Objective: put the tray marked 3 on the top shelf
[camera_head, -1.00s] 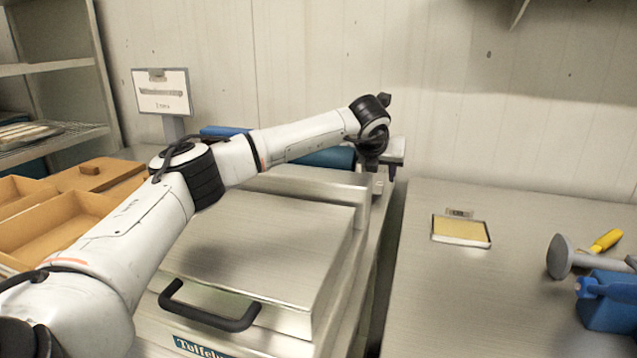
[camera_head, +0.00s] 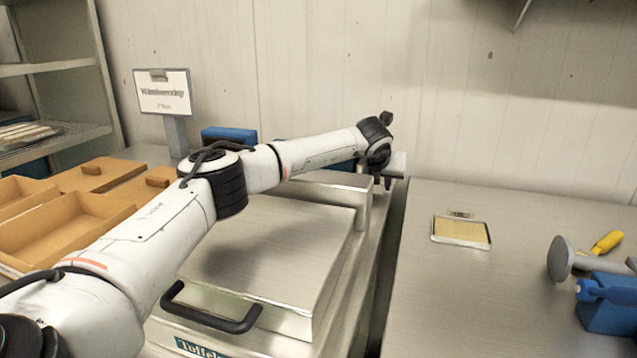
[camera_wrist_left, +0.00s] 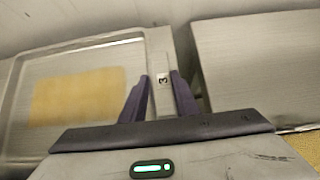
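A small shallow tray (camera_head: 434,238) with a yellow slab lies on the right counter, a small tag behind it. In the left wrist view a tray (camera_wrist_left: 25,65) with a yellow slab fills the left; a label "3" (camera_wrist_left: 163,79) is beside it. I cannot tell for sure that both views show the same tray. My left gripper (camera_head: 388,183) is behind the kettle's right rear corner, left of the counter tray. In the wrist view its fingers (camera_wrist_left: 160,78) are apart, with the label showing between the tips. The shelf rack's upper shelf (camera_head: 55,68) is at far left. My right gripper is out of view.
A big metal kettle (camera_head: 270,250) with a black handle stands under my left arm. Brown boxes (camera_head: 60,235) are at left, a sign (camera_head: 163,92) behind. A blue block (camera_head: 610,310) and a grey and yellow tool (camera_head: 562,258) are at right. The counter's middle is clear.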

